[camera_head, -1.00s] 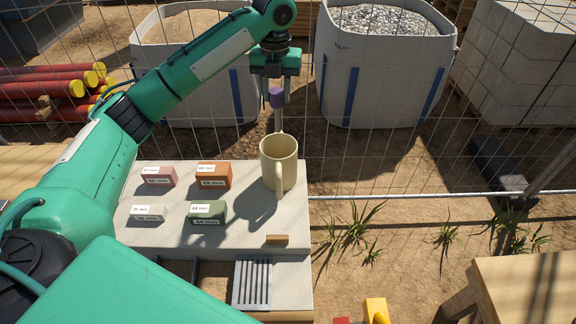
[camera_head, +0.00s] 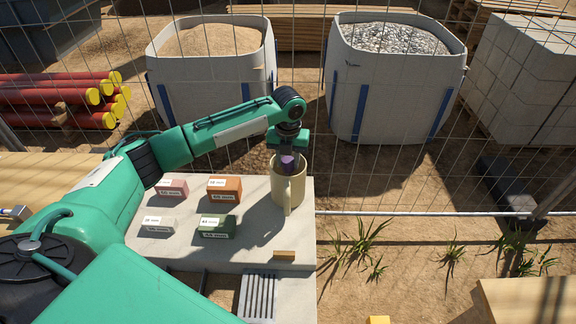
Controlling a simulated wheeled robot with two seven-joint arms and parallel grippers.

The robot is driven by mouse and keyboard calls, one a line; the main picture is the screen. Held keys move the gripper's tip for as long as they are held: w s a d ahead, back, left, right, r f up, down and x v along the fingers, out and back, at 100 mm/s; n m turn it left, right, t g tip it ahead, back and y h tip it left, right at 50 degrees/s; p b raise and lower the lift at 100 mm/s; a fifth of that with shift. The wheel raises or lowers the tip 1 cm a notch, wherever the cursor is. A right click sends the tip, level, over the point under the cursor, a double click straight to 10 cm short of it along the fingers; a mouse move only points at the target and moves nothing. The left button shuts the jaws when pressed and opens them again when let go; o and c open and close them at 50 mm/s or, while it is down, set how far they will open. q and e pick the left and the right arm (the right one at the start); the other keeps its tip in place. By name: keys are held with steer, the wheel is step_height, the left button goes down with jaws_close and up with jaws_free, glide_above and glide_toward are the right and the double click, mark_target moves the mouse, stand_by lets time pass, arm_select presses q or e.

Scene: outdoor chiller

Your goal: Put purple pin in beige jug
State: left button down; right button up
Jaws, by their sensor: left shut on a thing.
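The beige jug (camera_head: 290,190) stands upright at the back right of the grey table, its handle facing me. My left gripper (camera_head: 289,158) points down over the jug's mouth and is shut on the purple pin (camera_head: 287,164). The pin's purple part shows at the rim level, between the fingers. Its lower part is hidden by the jug, so I cannot tell how deep it reaches. My right gripper is not in view.
On the grey table (camera_head: 255,240) stand a pink block (camera_head: 172,188), an orange block (camera_head: 224,189), a white block (camera_head: 158,223) and a green block (camera_head: 217,227). A small tan block (camera_head: 284,255) and a slotted grate (camera_head: 257,296) lie nearer. A wire fence runs behind.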

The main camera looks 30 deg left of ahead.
arm_select(q)
step_height(320, 180, down, 3)
steer(key=shift+r, duration=0.2)
steer(key=shift+f, duration=0.2)
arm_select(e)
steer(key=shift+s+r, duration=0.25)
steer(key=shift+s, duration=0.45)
arm_select(q)
steer(key=c, duration=1.3)
jaws_free()
steer(key=shift+f, duration=0.1)
steer(key=shift+o, duration=0.2)
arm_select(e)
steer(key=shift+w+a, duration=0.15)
arm_select(q)
step_height(320, 180, up, 11)
steer(key=shift+r+b, duration=0.15)
steer(key=shift+b, duration=1)
steer(key=shift+r, duration=0.5)
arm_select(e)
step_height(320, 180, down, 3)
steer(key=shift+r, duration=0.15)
